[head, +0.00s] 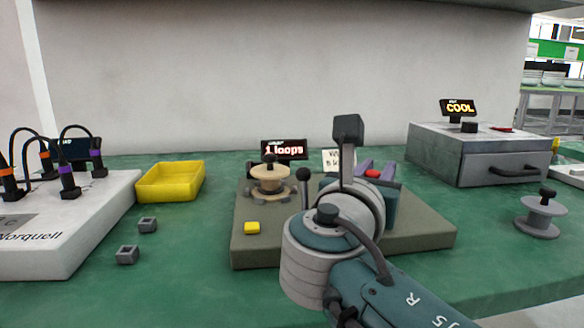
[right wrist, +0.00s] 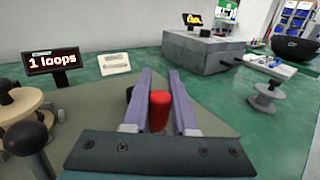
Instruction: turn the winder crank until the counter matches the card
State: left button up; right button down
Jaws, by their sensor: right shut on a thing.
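The winder sits on an olive base plate (head: 262,250) with a wooden spool (head: 270,190). Its counter (head: 284,149) reads "1 loops", also in the right wrist view (right wrist: 52,62). A white card (head: 339,168) stands behind the base, partly hidden by my arm in the head view; its writing is too small to read surely in the right wrist view (right wrist: 115,63). My right gripper (right wrist: 162,88) has its purple fingers on either side of the red crank knob (right wrist: 159,110) and is shut on it. The crank's arm is hidden. My left gripper is out of view.
A black-knobbed post (head: 304,185) stands between spool and right arm. A yellow tray (head: 170,182) and two grey blocks (head: 147,224) lie left. A grey box (head: 480,155) with a "COOL" display and a grey spool (head: 540,217) stand right.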

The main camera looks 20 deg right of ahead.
jog(key=c, duration=0.7)
grip_release()
jog(key=shift+w+d, duration=0.1)
jog(key=shift+s+a, duration=0.25)
jog(key=shift+a, duration=0.05)
jog(key=p+v, duration=0.2)
jog(key=v, duration=0.7)
jog(key=shift+s+a, duration=0.1)
